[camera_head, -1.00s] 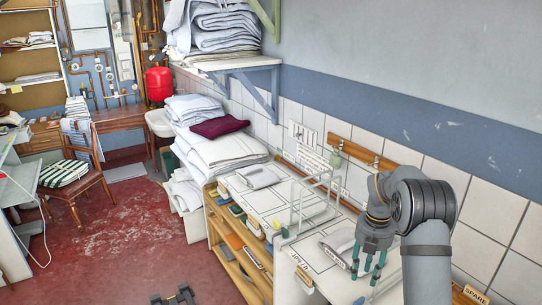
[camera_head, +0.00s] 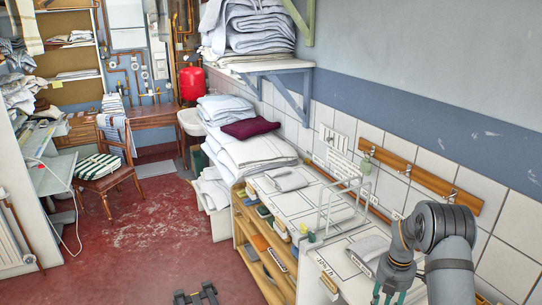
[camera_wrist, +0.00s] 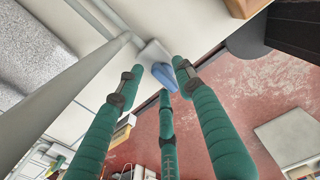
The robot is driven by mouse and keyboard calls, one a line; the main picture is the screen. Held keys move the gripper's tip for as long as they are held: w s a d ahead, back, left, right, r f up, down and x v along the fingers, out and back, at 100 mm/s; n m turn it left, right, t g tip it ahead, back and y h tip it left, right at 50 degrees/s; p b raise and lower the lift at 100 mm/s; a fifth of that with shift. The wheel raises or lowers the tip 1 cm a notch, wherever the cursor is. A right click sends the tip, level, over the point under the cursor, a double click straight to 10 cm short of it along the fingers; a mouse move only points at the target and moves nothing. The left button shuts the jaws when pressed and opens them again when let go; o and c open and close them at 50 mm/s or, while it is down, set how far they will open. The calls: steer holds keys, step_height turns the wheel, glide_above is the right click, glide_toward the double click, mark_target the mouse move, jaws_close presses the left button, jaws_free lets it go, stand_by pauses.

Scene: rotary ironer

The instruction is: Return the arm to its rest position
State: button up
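My arm (camera_head: 441,228) is at the lower right of the head view, in front of the tiled wall and bent downward. My gripper (camera_head: 390,296) hangs at its end over the near end of the white worktop (camera_head: 350,240), with its green fingers partly cut off by the lower edge. In the wrist view my gripper (camera_wrist: 160,78) shows three green fingers with their tips apart. Nothing is clearly held between them. A small blue item (camera_wrist: 163,76) shows beyond the tips, and I cannot tell what it is.
A grey folded cloth (camera_head: 369,248) lies beside my gripper. A white wire rack (camera_head: 340,205) stands on the worktop further back. A wooden hook rail (camera_head: 420,180) runs along the wall. The red floor (camera_head: 130,240) to the left is mostly clear.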

step_height(320, 180, up, 12)
step_height(320, 180, down, 12)
steer(key=shift+s+f, duration=0.1)
steer(key=shift+f, duration=0.1)
steer(key=shift+r+m, duration=0.1)
steer(key=shift+m, duration=0.5)
steer(key=m, duration=0.6)
steer(key=shift+d+r+b, duration=0.1)
steer(key=shift+d+b, duration=0.05)
steer(key=shift+b, duration=0.2)
steer(key=m, duration=0.3)
steer(key=shift+s+d+m, duration=0.1)
steer(key=shift+s+m, duration=0.05)
steer(key=shift+m, duration=0.25)
steer(key=m, duration=0.4)
steer(key=shift+s+p, duration=0.15)
steer(key=shift+p, duration=0.15)
